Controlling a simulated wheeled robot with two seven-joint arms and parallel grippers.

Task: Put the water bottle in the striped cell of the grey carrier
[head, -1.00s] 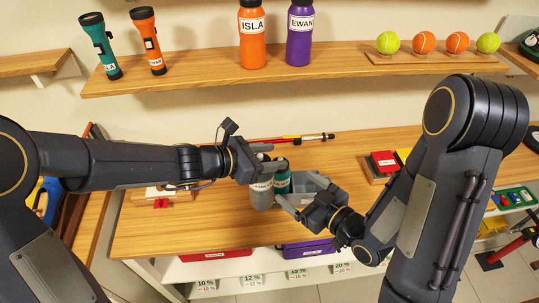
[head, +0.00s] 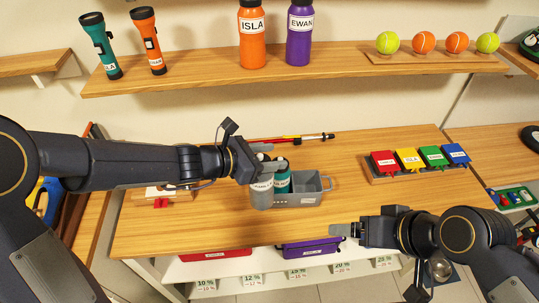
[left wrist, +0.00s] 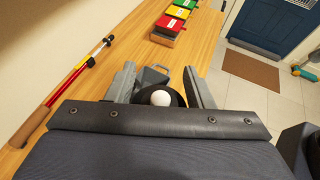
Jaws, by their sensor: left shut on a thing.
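The grey carrier (head: 312,199) with a handle at its right end stands on the wooden table in the head view. It also shows beyond my fingers in the left wrist view (left wrist: 154,76). No stripes are discernible. My right gripper (head: 346,229) is empty at the table's front edge, its jaw gap unclear.
A tray of coloured labelled boxes (head: 420,160) stands right on the table. A red stick (head: 300,138) lies at the back. The shelf above (head: 200,79) holds flashlights, an orange bottle (head: 252,40), a purple bottle (head: 299,40) and balls.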

